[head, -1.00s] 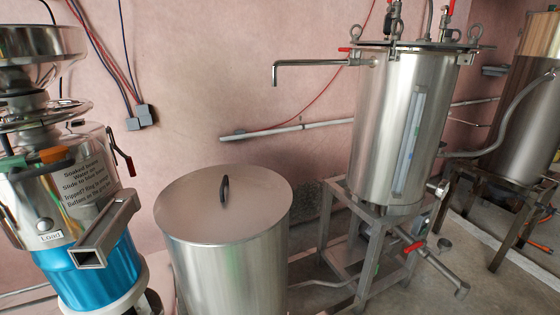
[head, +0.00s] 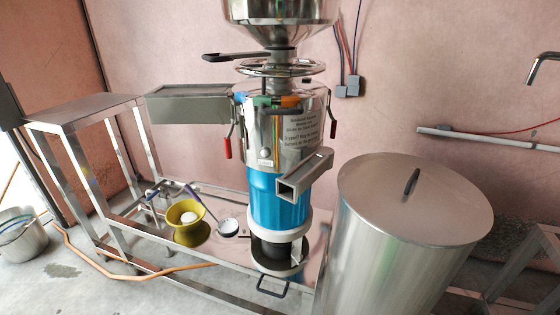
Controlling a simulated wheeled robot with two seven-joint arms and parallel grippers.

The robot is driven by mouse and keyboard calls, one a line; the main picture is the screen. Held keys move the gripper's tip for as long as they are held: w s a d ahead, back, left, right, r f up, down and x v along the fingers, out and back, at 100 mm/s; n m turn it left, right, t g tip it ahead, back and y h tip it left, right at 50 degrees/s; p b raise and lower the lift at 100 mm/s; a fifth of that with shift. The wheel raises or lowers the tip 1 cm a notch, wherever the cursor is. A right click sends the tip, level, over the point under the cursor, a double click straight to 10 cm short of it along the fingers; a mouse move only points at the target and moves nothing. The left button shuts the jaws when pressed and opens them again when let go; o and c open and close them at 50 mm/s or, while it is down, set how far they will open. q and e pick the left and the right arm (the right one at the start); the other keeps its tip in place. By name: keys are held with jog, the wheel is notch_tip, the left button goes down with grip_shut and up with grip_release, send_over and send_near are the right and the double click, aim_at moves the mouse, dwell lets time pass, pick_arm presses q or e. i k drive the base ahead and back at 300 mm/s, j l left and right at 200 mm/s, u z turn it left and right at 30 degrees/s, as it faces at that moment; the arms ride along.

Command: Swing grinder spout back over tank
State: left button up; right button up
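The grinder (head: 281,130) stands in the middle of the head view, with a steel hopper on top, a shiny labelled body and a blue lower section. Its square steel spout (head: 304,174) sticks out at the front right, its open end facing forward and slightly left. The steel tank (head: 405,260) stands to the right of the grinder with its lid (head: 415,195) on. The spout's open end is left of the tank, not over it. Neither of my grippers is in view.
A steel frame table (head: 85,112) stands at the left. A yellow bowl (head: 188,232) and a ladle (head: 229,227) are on the low shelf. A metal bucket (head: 22,238) and an orange hose (head: 135,276) are on the floor at left. A wall pipe (head: 480,139) runs behind the tank.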

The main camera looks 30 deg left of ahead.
aim_at(292, 184)
jog(key=u, duration=0.8)
